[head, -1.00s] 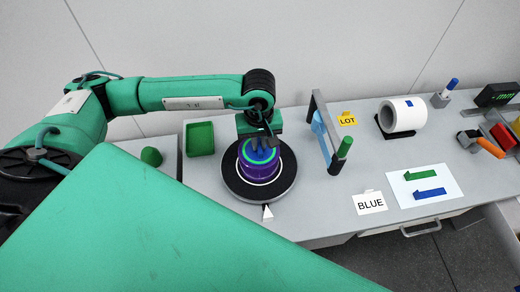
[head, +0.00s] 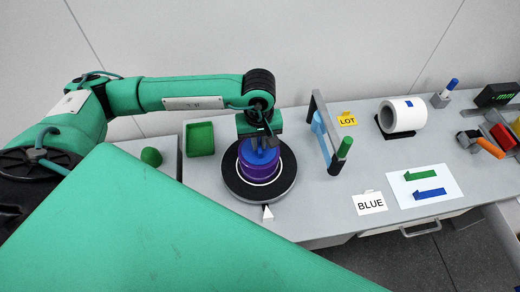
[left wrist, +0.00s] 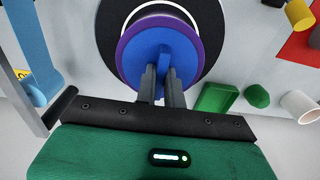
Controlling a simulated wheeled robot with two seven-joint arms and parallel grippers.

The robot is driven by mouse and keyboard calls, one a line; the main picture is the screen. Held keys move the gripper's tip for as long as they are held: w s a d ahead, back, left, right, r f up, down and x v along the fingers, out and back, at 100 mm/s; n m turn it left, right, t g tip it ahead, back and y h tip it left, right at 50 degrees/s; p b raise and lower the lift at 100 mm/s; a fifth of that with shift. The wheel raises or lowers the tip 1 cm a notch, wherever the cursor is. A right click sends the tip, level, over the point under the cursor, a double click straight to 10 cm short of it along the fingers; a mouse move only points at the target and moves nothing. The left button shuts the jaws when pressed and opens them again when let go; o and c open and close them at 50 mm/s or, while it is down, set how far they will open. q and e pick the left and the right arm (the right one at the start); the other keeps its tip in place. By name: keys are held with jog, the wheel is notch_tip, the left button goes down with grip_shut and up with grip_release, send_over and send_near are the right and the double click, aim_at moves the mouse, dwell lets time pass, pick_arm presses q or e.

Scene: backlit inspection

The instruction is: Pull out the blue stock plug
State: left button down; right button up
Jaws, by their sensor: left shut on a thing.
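The blue stock plug (head: 258,157) is a round blue disc with a raised blue fin, at the top of a purple round body (head: 262,174). The body stands on a black turntable (head: 235,187). In the left wrist view the plug (left wrist: 137,52) faces me with a purple rim around it. My left gripper (head: 262,143) is above the plug. Its two fingers (left wrist: 163,76) are shut on the fin, one on each side. Whether the plug has risen in the body is hard to tell. My right gripper is not in view.
A green tray (head: 200,140) and a green dome (head: 151,157) lie left of the turntable. A BLUE card (head: 369,203) lies at the front. A white roll (head: 404,115) stands farther right.

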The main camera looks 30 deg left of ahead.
aim_at(259, 144)
pick_arm(q)
jog(key=shift+r, duration=0.2)
jog(key=shift+r+p, duration=0.75)
jog(key=shift+r, duration=1.55)
